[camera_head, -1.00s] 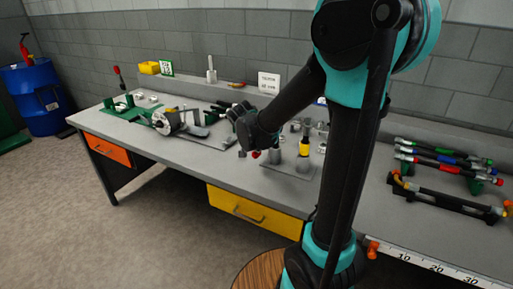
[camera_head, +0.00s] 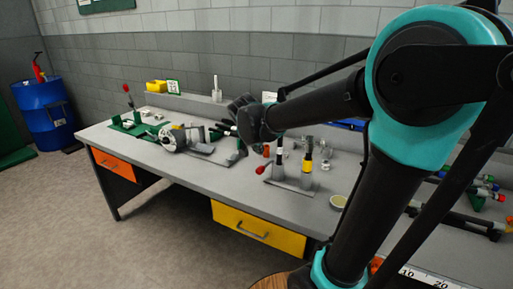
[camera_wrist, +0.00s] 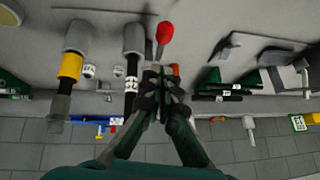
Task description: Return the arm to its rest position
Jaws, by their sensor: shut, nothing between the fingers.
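My gripper (camera_wrist: 161,92) is shut and empty in the wrist view, with its fingertips together. It is over the bench, and the bench top and back wall show upside down around it. In the head view my arm reaches from the right side toward the bench's middle, with the wrist end above the bench (camera_head: 180,178). The fingertips are hidden by the wrist there. A press with a red-knobbed lever (camera_head: 260,169) stands just below and right of my wrist end in the head view; its red knob also shows in the wrist view (camera_wrist: 165,31).
A crimping machine (camera_head: 176,138) stands left of my wrist. Hose racks (camera_head: 480,195) lie at right, partly behind my arm. A yellow drawer (camera_head: 258,228) and orange drawer (camera_head: 113,164) front the bench. A blue barrel (camera_head: 46,115) stands far left. Floor at left is clear.

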